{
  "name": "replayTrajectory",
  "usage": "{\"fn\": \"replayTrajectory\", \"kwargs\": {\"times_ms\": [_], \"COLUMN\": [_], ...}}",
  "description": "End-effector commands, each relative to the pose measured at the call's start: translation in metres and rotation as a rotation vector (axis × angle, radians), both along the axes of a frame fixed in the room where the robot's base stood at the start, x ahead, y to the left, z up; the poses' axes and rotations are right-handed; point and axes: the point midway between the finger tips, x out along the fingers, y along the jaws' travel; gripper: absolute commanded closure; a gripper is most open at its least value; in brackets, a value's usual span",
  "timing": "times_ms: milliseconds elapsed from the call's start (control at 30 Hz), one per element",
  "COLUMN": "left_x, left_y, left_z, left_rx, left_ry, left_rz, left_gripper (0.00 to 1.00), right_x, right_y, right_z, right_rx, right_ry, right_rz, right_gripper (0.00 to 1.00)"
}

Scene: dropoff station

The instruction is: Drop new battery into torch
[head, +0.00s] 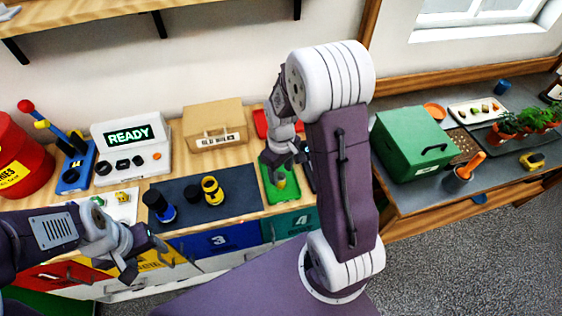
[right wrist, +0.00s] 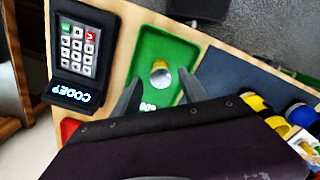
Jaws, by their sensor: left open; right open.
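A battery (head: 281,183) with a yellow end stands in a green tray; it also shows in the right wrist view (right wrist: 160,76). My right gripper (head: 290,160) is open above it, and in the right wrist view the fingers are apart with the battery beyond and between them. On the dark mat (head: 235,196) are a black-and-blue cylinder (head: 160,208), a yellow-and-black ring-shaped part (head: 212,190) and a small black part (head: 193,195). These look like torch parts; I cannot tell which is the body. My left gripper (head: 130,264) is open and empty, low at the left.
The green tray (right wrist: 145,43) lies beside a keypad (right wrist: 80,48) reading CODE?. A white panel (head: 131,148) shows READY. A cardboard box (head: 214,125) stands behind the mat. A green box (head: 414,145) and plants (head: 508,122) are on the right counter. Drawers front the bench.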

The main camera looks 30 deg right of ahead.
Motion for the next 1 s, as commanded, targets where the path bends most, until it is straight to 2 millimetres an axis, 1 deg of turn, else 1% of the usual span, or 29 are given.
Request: {"fn": "replayTrajectory", "kwargs": {"times_ms": [33, 100, 200, 300, 400, 500, 567, 667, 700, 800, 900, 1000], "left_x": [0.000, 0.000, 0.000, 0.000, 0.000, 0.000, 0.000, 0.000, 0.000, 0.000, 0.000, 0.000], "left_y": [0.000, 0.000, 0.000, 0.000, 0.000, 0.000, 0.000, 0.000, 0.000, 0.000, 0.000, 0.000], "left_z": [0.002, 0.003, 0.005, 0.006, 0.006, 0.006, 0.006, 0.006, 0.006, 0.006, 0.006, 0.006], "left_rx": [0.000, 0.000, 0.000, 0.000, 0.000, 0.000, 0.000, 0.000, 0.000, 0.000, 0.000, 0.000], "left_ry": [0.000, 0.000, 0.000, 0.000, 0.000, 0.000, 0.000, 0.000, 0.000, 0.000, 0.000, 0.000], "left_rz": [0.000, 0.000, 0.000, 0.000, 0.000, 0.000, 0.000, 0.000, 0.000, 0.000, 0.000, 0.000], "left_gripper": [0.39, 0.39, 0.39, 0.39, 0.39, 0.39, 0.39, 0.39, 0.39, 0.39, 0.39, 0.39], "right_x": [0.002, 0.002, 0.001, 0.001, 0.000, 0.000, -0.005, -0.032, -0.045, -0.071, -0.083, -0.084], "right_y": [0.000, 0.000, 0.000, 0.000, 0.000, 0.000, 0.004, 0.024, 0.032, 0.045, 0.049, 0.049], "right_z": [0.016, 0.034, 0.055, 0.070, 0.077, 0.079, 0.077, 0.065, 0.060, 0.049, 0.044, 0.043], "right_rx": [-0.001, -0.001, 0.000, 0.000, 0.000, 0.000, 0.001, 0.008, 0.014, 0.027, 0.036, 0.037], "right_ry": [-0.008, -0.007, -0.005, -0.003, 0.000, 0.000, -0.003, -0.034, -0.049, -0.083, -0.099, -0.100], "right_rz": [0.000, 0.000, 0.000, 0.000, 0.000, 0.000, -0.018, -0.129, -0.188, -0.308, -0.369, -0.377], "right_gripper": [0.49, 0.49, 0.49, 0.49, 0.49, 0.49, 0.49, 0.49, 0.49, 0.49, 0.49, 0.49]}}
